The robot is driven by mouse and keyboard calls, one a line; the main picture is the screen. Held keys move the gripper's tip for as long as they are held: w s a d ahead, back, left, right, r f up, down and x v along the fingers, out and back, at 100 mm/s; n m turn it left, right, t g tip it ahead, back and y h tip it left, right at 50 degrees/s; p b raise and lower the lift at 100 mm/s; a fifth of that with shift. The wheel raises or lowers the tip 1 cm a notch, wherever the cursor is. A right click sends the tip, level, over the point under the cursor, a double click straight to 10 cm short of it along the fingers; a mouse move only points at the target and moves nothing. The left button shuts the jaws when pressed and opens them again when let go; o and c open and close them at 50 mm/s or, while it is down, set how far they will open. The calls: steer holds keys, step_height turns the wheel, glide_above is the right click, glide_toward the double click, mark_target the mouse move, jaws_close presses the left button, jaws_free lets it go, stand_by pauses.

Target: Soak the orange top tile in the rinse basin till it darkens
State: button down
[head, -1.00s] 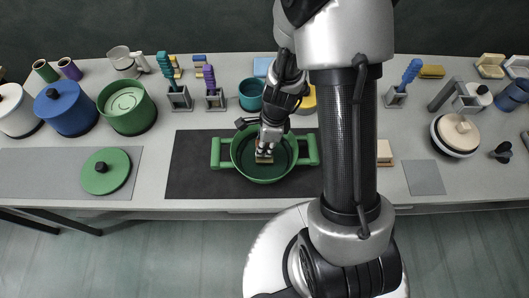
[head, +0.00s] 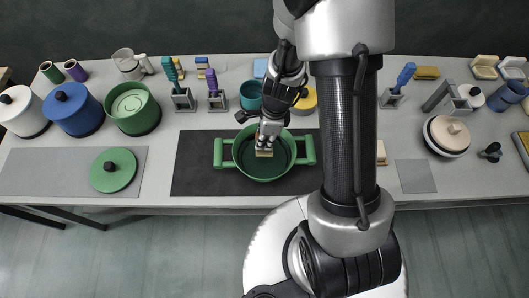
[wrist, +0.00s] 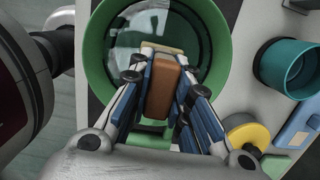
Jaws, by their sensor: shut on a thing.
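The rinse basin appears as a green round vessel with two side handles (head: 222,153) on a dark mat. It also shows in the wrist view as a green rim (wrist: 97,45) around a glassy, reflecting surface. My gripper (head: 265,146) reaches down over the basin. In the wrist view its fingers (wrist: 160,90) are shut on a brown-orange block, the tile (wrist: 161,85), with a pale strip at its far end. In the head view the tile (head: 264,153) looks pale tan and is inside the basin's outline. I cannot tell whether it touches the water.
A teal cup (head: 250,95) and a yellow round item (head: 305,101) stand close behind the basin. Green (head: 133,112) and blue (head: 72,112) pots and a green lid (head: 113,170) are at left. The dark mat (head: 200,170) is clear left of the basin.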

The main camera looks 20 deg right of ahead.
steer(key=shift+r+p, duration=1.5)
steer(key=shift+r, duration=0.15)
